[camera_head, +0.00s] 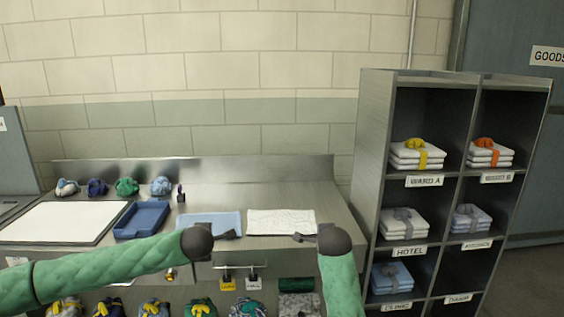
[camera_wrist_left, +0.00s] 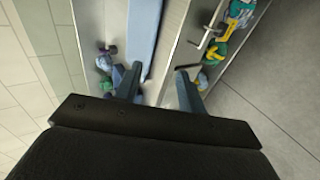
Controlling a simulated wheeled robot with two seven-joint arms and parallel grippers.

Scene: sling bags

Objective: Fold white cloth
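A white cloth (camera_head: 281,219) lies flat on the metal counter, right of a light blue cloth (camera_head: 207,220). My left gripper (camera_head: 228,235) is at the counter's front edge, by the near right corner of the blue cloth. In the left wrist view its two fingers (camera_wrist_left: 160,88) stand apart with nothing between them, and a blue strip, seemingly the blue cloth, runs beyond them. My right gripper (camera_head: 303,238) is at the near edge of the white cloth, towards its right corner. Its fingers are too small and partly hidden to tell open from shut, or whether they touch the cloth.
A blue tray (camera_head: 141,220) and a large white board (camera_head: 60,222) are on the counter's left. Several tied bundles (camera_head: 127,187) line the back. A labelled shelf (camera_head: 374,150) with folded stacks stands close on the right. More bundles (camera_head: 200,307) sit below the counter.

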